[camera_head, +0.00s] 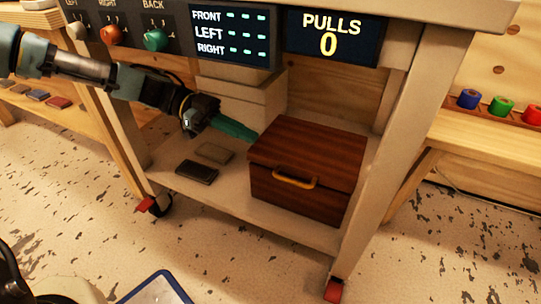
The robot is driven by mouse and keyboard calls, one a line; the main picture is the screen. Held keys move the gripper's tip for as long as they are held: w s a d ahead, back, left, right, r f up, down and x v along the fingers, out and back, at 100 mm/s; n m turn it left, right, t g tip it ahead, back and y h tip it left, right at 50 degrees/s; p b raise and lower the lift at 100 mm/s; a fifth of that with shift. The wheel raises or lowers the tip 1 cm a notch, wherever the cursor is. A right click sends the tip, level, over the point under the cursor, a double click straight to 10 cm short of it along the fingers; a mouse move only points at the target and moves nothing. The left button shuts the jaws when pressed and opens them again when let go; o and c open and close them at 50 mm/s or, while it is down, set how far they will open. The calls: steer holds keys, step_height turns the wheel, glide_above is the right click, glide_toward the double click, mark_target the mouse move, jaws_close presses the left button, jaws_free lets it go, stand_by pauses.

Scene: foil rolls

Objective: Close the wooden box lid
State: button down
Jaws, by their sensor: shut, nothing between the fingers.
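The wooden box (300,196) is dark reddish brown and stands on the lower shelf of a wheeled cart. Its lid (308,153) lies flat over the box body, with a thin seam between them. A yellow handle (295,182) is on the front near the seam. My gripper (254,136) reaches in from the left with green fingers shut and empty. Its tips are at the lid's back left corner; I cannot tell whether they touch it. The box's back and inside are hidden.
Cart legs (385,150) stand on both sides of the opening. A panel with a "PULLS 0" display (333,37) hangs above. A right bench holds coloured rolls (501,107).

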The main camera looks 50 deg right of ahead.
steer(key=b, duration=0.3)
glide_above(290, 182)
steer(key=w, duration=0.1)
step_height(290, 182, down, 3)
steer(key=shift+w+a+r, duration=0.1)
steer(key=shift+r, duration=0.05)
step_height(290, 182, down, 2)
steer(key=shift+f+b, duration=0.2)
steer(key=shift+b, duration=0.45)
steer(key=shift+d+f, duration=0.2)
steer(key=shift+f, duration=0.45)
steer(key=shift+b, duration=0.3)
steer(key=shift+a+f+b, duration=0.15)
steer(key=shift+f+b, duration=0.05)
steer(key=shift+f, duration=0.55)
steer(key=shift+a+f+b, duration=0.15)
steer(key=shift+f+b, duration=0.05)
steer(key=shift+f, duration=0.55)
